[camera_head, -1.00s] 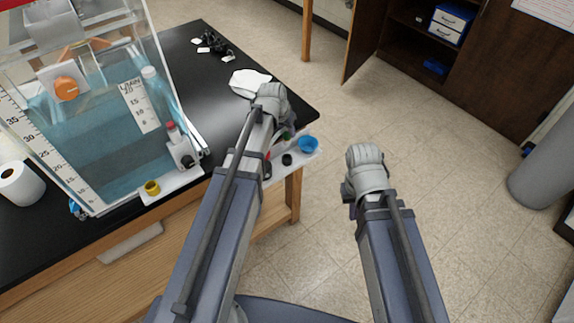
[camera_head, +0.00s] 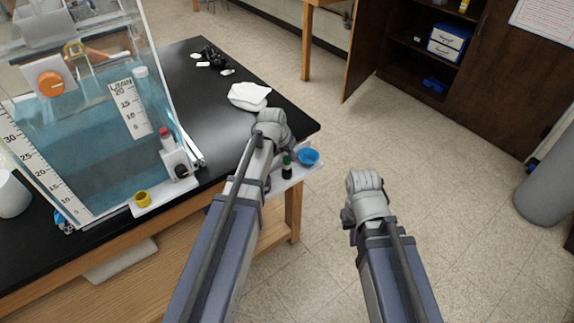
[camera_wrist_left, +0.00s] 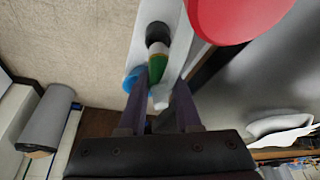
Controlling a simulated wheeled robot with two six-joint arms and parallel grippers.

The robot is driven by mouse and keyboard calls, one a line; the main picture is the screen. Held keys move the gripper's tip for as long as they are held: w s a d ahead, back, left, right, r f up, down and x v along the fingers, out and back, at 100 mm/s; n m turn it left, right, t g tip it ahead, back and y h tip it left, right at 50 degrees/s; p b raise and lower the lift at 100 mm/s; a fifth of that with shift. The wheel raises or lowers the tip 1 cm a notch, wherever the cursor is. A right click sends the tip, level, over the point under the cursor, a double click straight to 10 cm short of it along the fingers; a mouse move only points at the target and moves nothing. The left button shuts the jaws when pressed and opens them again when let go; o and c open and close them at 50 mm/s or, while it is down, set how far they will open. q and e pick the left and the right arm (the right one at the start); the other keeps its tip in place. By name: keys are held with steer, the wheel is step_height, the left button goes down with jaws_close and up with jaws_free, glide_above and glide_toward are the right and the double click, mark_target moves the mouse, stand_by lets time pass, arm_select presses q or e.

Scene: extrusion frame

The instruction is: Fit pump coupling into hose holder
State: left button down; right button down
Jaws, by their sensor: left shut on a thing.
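A green piece with a pale end (camera_wrist_left: 157,70), apparently the pump coupling, lies between the fingertips of my left gripper (camera_wrist_left: 157,92), which is shut on it. A round black piece (camera_wrist_left: 157,33), possibly the hose holder, sits at its far end on the white tray. In the head view the green piece (camera_head: 287,159) stands in line with the black piece; I cannot tell how deep it sits. My left fingers are hidden there behind the wrist. My right arm's wrist (camera_head: 366,183) hangs over the floor; its fingers are hidden.
A blue bowl (camera_head: 309,157) stands beside the green piece on the white tray (camera_head: 290,181) at the table corner. A large red round thing (camera_wrist_left: 235,12) is close by in the left wrist view. A white cloth (camera_head: 249,95) and a water tank (camera_head: 85,145) are on the black table.

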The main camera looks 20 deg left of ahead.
mark_target(287, 162)
arm_select(q)
step_height(287, 162, down, 4)
steer(key=b, duration=0.3)
steer(key=shift+r, duration=0.2)
steer(key=c, duration=1.1)
jaws_free()
steer(key=shift+f, duration=0.2)
steer(key=o, duration=0.5)
steer(key=shift+r, duration=0.15)
